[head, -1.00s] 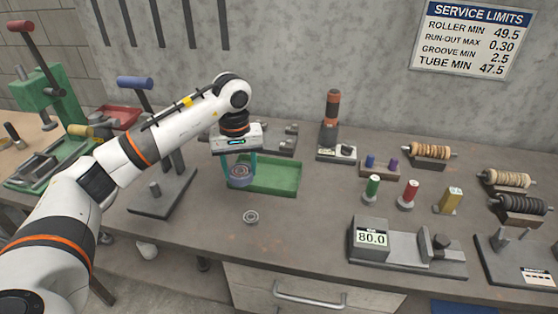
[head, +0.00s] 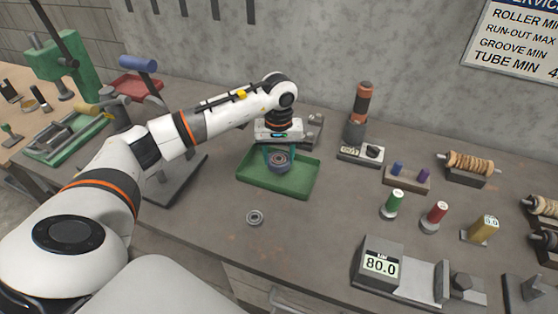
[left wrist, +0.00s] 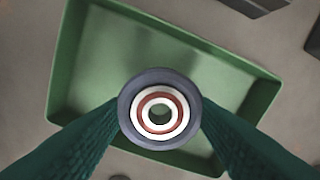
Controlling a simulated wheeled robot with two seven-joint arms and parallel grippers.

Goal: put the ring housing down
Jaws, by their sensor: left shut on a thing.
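The ring housing (head: 279,161) is a dark grey-blue ring with paler and reddish rings inside. My left gripper (head: 278,156) is shut on it, a teal finger on each side. In the left wrist view the housing (left wrist: 160,76) sits between the fingertips (left wrist: 160,112), its round face towards the camera. Behind it is the green tray (left wrist: 72,60), shallow and rectangular, which shows no other part in it. In the head view the housing is over the tray (head: 300,190); the gap beneath it is hard to judge. My right gripper is out of view.
A small metal bearing (head: 254,218) lies on the bench in front of the tray. A black-and-orange tool on a base (head: 360,130) stands behind right.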

